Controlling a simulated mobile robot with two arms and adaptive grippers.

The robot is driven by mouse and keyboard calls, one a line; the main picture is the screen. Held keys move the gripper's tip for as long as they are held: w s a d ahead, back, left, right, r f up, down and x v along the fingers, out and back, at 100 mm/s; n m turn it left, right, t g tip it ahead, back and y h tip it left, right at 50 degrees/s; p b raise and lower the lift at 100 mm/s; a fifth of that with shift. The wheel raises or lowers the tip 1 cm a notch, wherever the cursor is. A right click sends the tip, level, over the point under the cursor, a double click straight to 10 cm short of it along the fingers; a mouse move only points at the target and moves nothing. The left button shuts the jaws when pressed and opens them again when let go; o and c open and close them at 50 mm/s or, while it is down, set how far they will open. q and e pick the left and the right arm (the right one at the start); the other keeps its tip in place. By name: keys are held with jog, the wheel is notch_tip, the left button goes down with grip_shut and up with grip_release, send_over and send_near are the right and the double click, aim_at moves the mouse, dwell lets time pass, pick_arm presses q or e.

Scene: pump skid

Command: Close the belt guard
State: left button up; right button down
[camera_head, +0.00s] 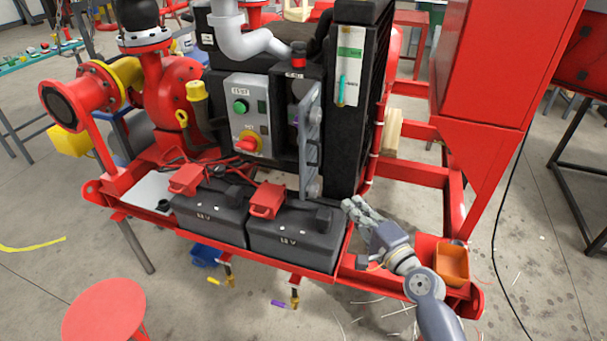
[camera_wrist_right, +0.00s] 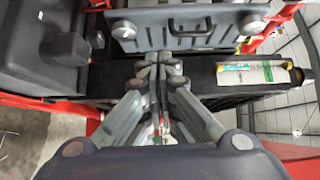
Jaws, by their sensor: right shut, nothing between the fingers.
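The belt guard (camera_head: 309,145) is a grey panel with round knobs and a handle. In the head view it stands upright, almost edge-on, out from the front of the black housing (camera_head: 352,120), so it looks swung open. In the right wrist view the guard (camera_wrist_right: 215,28) spans the top, its dark handle (camera_wrist_right: 190,28) facing me. My right gripper (camera_head: 350,204) is shut and empty, low and to the right of the guard. In the wrist view its fingertips (camera_wrist_right: 160,60) point at the guard's near edge; I cannot tell whether they touch. My left gripper is not in view.
Two black batteries (camera_head: 295,237) with red terminal covers sit on the red skid frame, left of my right gripper. A control box (camera_head: 245,112) is left of the guard. An orange bin (camera_head: 453,264) is beside my right forearm. A red cabinet (camera_head: 500,70) stands at right.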

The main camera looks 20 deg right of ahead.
jog(key=p, duration=0.1)
send_near(308, 166)
jog(key=w+d, duration=0.3)
jog(key=shift+w+a+f+p, duration=0.1)
jog(key=shift+w+a+p, duration=0.15)
jog(key=shift+a, duration=0.35)
jog(key=shift+w+a+p, duration=0.2)
jog(key=shift+a, duration=0.45)
jog(key=shift+w+a+f+p, duration=0.1)
jog(key=shift+w+a+p, duration=0.15)
jog(key=shift+a, duration=0.35)
